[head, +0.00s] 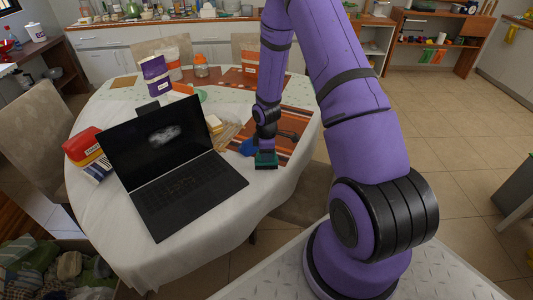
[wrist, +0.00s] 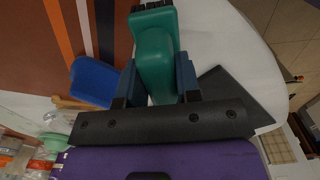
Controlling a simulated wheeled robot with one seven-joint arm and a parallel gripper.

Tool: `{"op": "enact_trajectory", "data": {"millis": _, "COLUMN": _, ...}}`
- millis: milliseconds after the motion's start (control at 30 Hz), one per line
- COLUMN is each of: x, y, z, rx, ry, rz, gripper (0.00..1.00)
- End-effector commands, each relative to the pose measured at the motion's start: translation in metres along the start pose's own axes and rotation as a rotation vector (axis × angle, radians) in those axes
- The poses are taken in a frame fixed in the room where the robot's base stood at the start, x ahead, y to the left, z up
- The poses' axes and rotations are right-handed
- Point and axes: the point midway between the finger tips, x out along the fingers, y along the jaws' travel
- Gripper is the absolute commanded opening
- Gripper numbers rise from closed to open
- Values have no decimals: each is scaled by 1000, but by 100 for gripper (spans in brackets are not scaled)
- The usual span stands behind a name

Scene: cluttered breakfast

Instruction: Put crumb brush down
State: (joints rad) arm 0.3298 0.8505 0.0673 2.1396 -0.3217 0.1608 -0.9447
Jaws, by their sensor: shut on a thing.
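The crumb brush (wrist: 155,55) is green with dark bristles showing at its far end in the wrist view. My gripper (wrist: 157,80) is shut on it, with one blue-grey finger on each side. In the head view the green brush (head: 265,160) is under my gripper (head: 266,150), bristles down, over the white cloth near the table's front edge. It is right of the laptop and close to the striped placemat. I cannot tell whether the bristles touch the cloth.
The open laptop (head: 185,190) stands left of my gripper. A blue scoop-like thing (wrist: 93,80) lies close by, by the striped placemat (head: 292,150). Packages and a purple container (head: 155,75) stand farther back. Bare cloth (head: 245,210) shows in front, towards the table edge.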

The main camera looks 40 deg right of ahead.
Motion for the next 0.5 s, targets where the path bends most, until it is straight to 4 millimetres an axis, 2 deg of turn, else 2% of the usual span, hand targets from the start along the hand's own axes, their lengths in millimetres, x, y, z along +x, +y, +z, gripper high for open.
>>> {"op": "enact_trajectory", "data": {"millis": 500, "x": 8, "y": 0, "z": 0, "rx": 1, "ry": 1, "rz": 1, "gripper": 0}}
